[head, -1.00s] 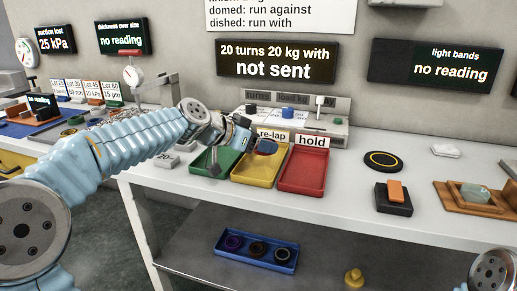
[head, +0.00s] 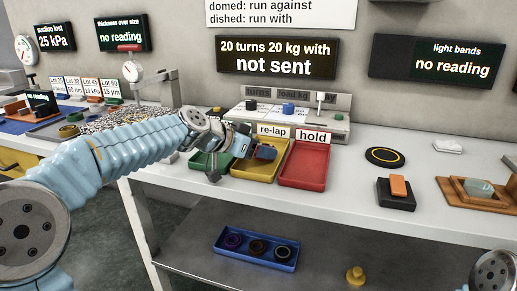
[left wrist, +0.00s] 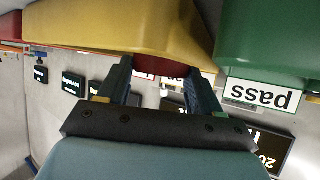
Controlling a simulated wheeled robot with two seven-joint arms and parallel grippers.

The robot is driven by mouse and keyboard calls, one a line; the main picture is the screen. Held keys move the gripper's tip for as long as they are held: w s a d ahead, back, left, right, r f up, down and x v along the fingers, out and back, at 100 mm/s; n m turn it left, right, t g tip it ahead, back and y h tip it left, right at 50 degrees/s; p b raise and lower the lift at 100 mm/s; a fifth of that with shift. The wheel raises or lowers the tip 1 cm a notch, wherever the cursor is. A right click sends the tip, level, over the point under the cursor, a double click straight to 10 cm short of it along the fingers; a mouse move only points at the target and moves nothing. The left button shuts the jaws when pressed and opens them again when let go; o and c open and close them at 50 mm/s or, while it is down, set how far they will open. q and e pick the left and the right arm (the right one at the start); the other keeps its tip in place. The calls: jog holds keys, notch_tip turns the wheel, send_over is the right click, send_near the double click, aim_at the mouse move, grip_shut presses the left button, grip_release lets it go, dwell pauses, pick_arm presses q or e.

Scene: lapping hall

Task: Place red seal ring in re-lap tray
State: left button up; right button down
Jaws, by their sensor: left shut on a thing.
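The yellow re-lap tray (head: 250,173) stands on the white bench between the green tray and the red tray, its re-lap label behind it. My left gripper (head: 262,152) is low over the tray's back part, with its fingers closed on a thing. In the left wrist view, the yellow tray (left wrist: 120,25) fills the top, and a dark red edge of the seal ring (left wrist: 163,69) shows between the two fingertips. Most of the ring is hidden by the fingers and tray. I cannot tell whether it touches the tray. My right gripper is out of view.
The green pass tray (head: 205,165) is left, and the red hold tray (head: 303,167) is right. A lapping station with a blue knob stands behind. A black block with an orange piece (head: 397,190) is farther right. A blue tray of rings (head: 257,250) lies on the lower shelf.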

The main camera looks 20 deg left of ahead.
pick_arm(q)
jog(key=o, duration=1.1)
jog(key=shift+r+p, duration=0.6)
jog(key=shift+p, duration=0.15)
jog(key=shift+s+a+r, duration=0.15)
jog(key=shift+s+r, duration=0.05)
jog(key=shift+r, duration=0.1)
jog(key=b+v, duration=0.1)
jog(key=v, duration=1)
jog(key=shift+s+f, duration=0.1)
jog(key=shift+s, duration=0.15)
